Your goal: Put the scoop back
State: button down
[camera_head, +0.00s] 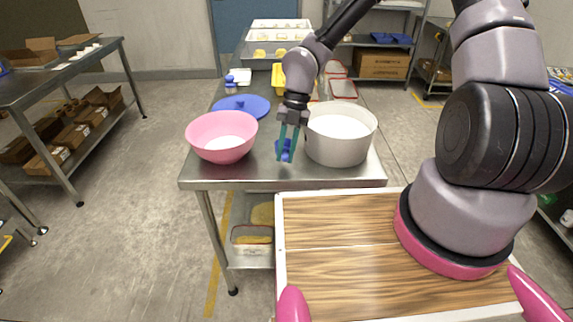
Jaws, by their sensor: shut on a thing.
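My gripper (286,157) points down over the steel table between the pink bowl and the metal pot. Its teal fingers are shut on a small blue scoop (284,146), partly hidden by the fingers. I cannot tell whether the scoop touches the table. The pink bowl (207,137) is to its left and has white stuff inside. The large metal pot (337,151) is to its right, close to the fingers, and is filled with white stuff.
A blue round lid (246,103) lies behind the pink bowl, with a small blue-capped jar (230,86) beyond. A yellow container (277,75) and pale trays (269,57) stand farther back. The steel table's (225,175) front strip is clear. My wooden top is in front.

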jog(key=shift+f, duration=2.1)
jog(key=c, duration=0.8)
grip_release()
jog(key=shift+f, duration=0.15)
jog(key=shift+o, duration=0.2)
